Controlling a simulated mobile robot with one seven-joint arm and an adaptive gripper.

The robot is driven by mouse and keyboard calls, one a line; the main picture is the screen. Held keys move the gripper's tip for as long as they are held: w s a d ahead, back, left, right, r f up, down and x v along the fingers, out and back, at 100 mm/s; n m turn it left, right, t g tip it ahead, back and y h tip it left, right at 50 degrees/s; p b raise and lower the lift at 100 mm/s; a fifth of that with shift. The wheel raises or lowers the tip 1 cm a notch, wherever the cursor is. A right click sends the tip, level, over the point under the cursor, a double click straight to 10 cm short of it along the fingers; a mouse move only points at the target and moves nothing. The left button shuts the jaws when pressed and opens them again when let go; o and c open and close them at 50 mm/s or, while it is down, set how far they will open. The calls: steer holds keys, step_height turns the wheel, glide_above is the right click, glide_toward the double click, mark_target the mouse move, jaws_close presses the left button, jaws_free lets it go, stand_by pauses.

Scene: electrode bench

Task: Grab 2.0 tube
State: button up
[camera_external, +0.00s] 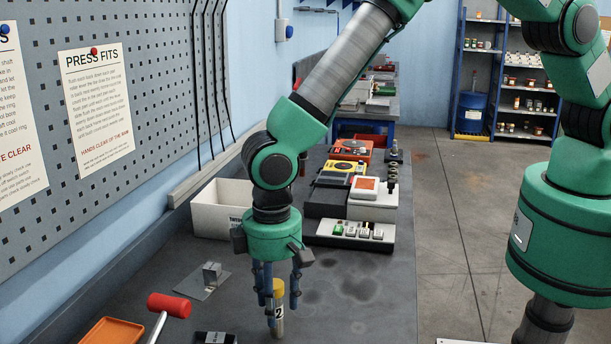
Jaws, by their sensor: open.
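A small tube (277,312) with a yellow top and a dark "2" on its pale body stands upright on the dark bench (385,290), near the front. My gripper (278,300) points straight down over it. Its blue fingers are open, spread to the left and right of the tube. The tube's top is between the fingers. No "2.0" marking is readable, only the "2".
A white open box (222,212) stands behind on the left. A dark block (214,338) sits at the front edge. Devices (350,232) stand behind; bench to the right is clear.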

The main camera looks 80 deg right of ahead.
steer(key=shift+f, duration=1.05)
steer(key=shift+c, duration=0.3)
jaws_close()
